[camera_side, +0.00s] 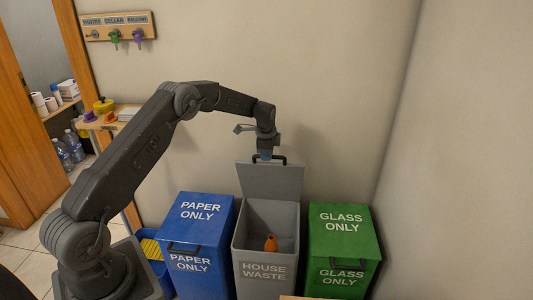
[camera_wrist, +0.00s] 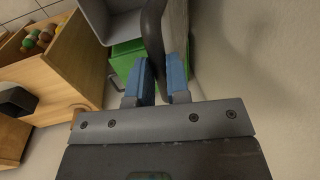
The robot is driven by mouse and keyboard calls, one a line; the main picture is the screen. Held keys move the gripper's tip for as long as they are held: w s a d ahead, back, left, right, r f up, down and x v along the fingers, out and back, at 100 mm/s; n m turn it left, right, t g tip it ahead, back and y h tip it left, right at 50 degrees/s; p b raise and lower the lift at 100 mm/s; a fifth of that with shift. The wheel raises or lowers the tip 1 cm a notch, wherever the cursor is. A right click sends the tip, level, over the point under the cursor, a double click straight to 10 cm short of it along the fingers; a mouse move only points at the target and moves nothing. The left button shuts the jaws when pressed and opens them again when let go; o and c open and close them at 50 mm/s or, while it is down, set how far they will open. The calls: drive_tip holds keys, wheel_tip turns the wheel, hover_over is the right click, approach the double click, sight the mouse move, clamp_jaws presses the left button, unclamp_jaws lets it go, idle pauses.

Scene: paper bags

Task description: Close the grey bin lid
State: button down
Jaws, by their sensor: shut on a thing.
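The grey bin (camera_side: 264,268), marked HOUSE WASTE, stands between two other bins. Its grey lid (camera_side: 272,182) is raised upright at the back, with a dark handle on its top edge. An orange-brown bottle-like object (camera_side: 271,243) shows inside the bin. My gripper (camera_side: 266,156) is above the lid at the handle. In the wrist view, its blue fingers (camera_wrist: 160,84) are closed around the dark handle (camera_wrist: 153,40), with the grey lid (camera_wrist: 177,30) beside it.
A shut blue PAPER ONLY bin (camera_side: 200,235) stands on the left and a shut green GLASS ONLY bin (camera_side: 343,245) on the right. The wall is close behind. A key rack (camera_side: 118,27) hangs at upper left. A wooden box (camera_wrist: 70,50) shows in the wrist view.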

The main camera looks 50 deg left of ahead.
drive_tip(key=s+d+f+t+y, duration=0.1)
drive_tip(key=s+d+f, duration=0.6)
drive_tip(key=f, duration=0.4)
drive_tip(key=s+d+f+t+y, duration=0.1)
drive_tip(key=s+d+f, duration=0.7)
drive_tip(key=f, duration=0.3)
drive_tip(key=shift+s+f, duration=0.15)
drive_tip(key=shift+f, duration=0.05)
drive_tip(key=c, duration=1.9)
unclamp_jaws()
drive_tip(key=shift+d+f, duration=0.15)
drive_tip(key=shift+f, duration=0.05)
drive_tip(key=o, duration=0.8)
drive_tip(key=shift+r, duration=0.15)
drive_tip(key=v, duration=1.3)
drive_tip(key=shift+r, duration=0.3)
drive_tip(key=shift+s+d, duration=0.1)
drive_tip(key=shift+c, duration=0.3)
